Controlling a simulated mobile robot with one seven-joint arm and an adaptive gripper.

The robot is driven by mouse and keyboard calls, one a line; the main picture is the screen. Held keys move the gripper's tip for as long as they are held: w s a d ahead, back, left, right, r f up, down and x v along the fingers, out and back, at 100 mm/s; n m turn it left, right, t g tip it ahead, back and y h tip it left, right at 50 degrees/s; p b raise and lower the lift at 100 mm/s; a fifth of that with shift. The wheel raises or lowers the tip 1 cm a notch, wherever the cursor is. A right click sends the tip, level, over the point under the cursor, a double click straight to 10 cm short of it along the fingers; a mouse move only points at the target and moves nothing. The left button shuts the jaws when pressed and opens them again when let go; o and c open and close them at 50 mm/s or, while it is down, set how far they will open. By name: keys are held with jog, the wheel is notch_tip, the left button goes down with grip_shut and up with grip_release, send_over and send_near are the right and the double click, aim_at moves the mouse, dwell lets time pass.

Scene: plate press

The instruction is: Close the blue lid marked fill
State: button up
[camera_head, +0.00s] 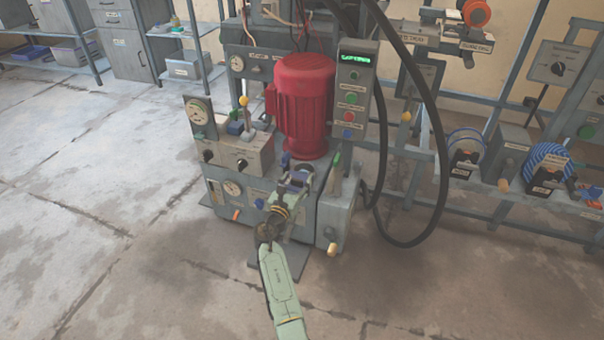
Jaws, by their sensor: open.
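My gripper (299,171) is at the front of the press unit, just below the red motor, with its jaws open. A small blue part (291,183) shows among the gripper's fingers. I cannot tell whether it is the blue lid or how far it is open. Another small blue block (235,128) sits on the left control box, beside a yellow-knobbed lever. The labels are too small to read, so the word "fill" cannot be made out. Whether the gripper touches anything is unclear.
The red motor (304,105) stands right behind my gripper. A post with green and red buttons (352,100) rises to its right. A thick black hose (440,150) loops down on the right. A rack with blue reels (548,158) is farther right. The floor (90,200) at left is clear.

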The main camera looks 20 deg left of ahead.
jog(key=shift+w, duration=0.35)
jog(key=shift+s+r, duration=0.1)
jog(key=shift+c, duration=0.6)
grip_shut()
